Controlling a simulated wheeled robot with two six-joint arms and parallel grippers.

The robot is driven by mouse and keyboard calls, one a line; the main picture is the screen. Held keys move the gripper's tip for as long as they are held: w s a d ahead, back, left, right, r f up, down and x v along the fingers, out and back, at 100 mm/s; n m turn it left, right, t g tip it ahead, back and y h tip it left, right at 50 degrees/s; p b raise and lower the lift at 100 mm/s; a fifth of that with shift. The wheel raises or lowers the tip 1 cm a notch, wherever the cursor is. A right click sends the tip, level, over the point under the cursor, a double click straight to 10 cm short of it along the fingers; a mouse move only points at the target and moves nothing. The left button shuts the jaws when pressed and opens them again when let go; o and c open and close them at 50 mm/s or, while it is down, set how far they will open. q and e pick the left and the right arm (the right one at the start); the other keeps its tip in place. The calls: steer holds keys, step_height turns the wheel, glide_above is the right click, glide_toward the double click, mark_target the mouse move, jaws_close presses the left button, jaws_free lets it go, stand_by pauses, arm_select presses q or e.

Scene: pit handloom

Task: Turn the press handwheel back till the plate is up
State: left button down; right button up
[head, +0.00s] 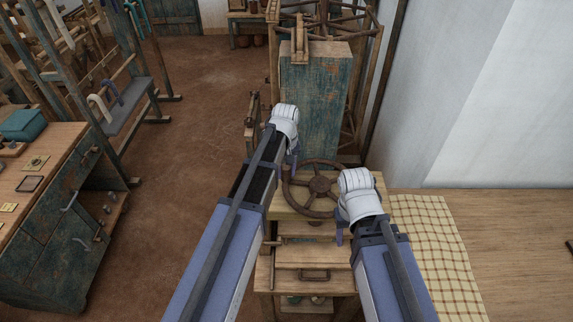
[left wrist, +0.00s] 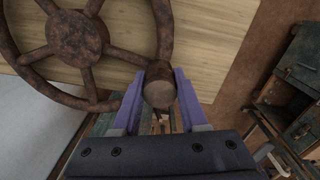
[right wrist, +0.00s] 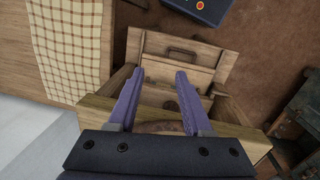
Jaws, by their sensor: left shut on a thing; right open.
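The press handwheel (head: 319,184) is a rusty brown spoked wheel lying flat above the pale wooden top of the press (head: 290,210). My left gripper (head: 291,168) is at the wheel's far left side. In the left wrist view it is shut on the wheel's brown handle knob (left wrist: 160,90), with the hub (left wrist: 76,37) to the left. My right gripper (head: 341,232) is open and empty near the wheel's near right side. In the right wrist view a bit of rusty rim (right wrist: 160,127) shows between its finger bases. I cannot make out the press plate or its height.
A weathered green cabinet (head: 312,105) stands just behind the wheel. A checked cloth (head: 425,240) lies on the wooden surface at right. A bench (head: 75,150) with small items stands at left. The brown floor between bench and press is clear.

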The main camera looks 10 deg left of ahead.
mark_target(298, 206)
arm_select(q)
steer(key=s+d+n, duration=0.1)
steer(key=s+n, duration=0.1)
steer(key=s+d+n, duration=0.1)
steer(key=s+n, duration=0.2)
steer(key=s+d+n, duration=0.1)
steer(key=s+n, duration=0.2)
steer(key=shift+s+d+n, duration=0.6)
steer(key=shift+d+n, duration=0.2)
steer(key=shift+n, duration=0.4)
steer(key=shift+s+d+n, duration=0.45)
steer(key=shift+d+n, duration=0.3)
steer(key=shift+n, duration=0.15)
steer(key=shift+c, duration=2.2)
jaws_free()
